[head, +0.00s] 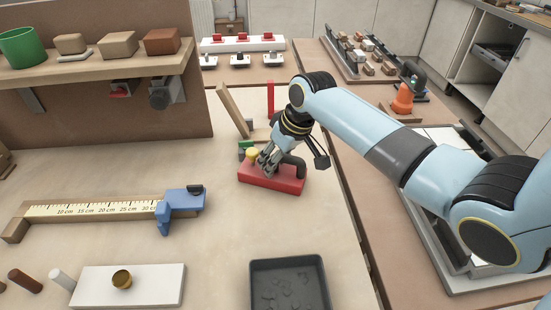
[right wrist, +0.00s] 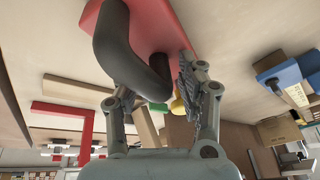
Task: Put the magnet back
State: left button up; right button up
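I take the magnet to be the dark arched piece (head: 297,161) on the red block (head: 270,178); the frames do not name it. The block appears to rest on the light table. In the right wrist view the dark arch (right wrist: 158,80) rises from the red block (right wrist: 158,22) and passes between the fingers of my right gripper (right wrist: 153,82). The arch hides part of one finger. I cannot tell whether the fingers press on it. In the head view my right gripper (head: 267,161) is low over the block, by a yellow knob (head: 252,153). My left gripper is out of view.
A green piece (head: 246,145), a leaning wooden slat (head: 234,111) and a red upright (head: 270,98) stand behind the block. A blue caliper (head: 180,203) lies left. A dark tray (head: 257,270) and a white board (head: 155,285) are in front. Bare table lies between.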

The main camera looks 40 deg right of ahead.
jog(key=p+v, duration=0.1)
jog(key=v, duration=1.1)
jog(key=shift+s, duration=0.1)
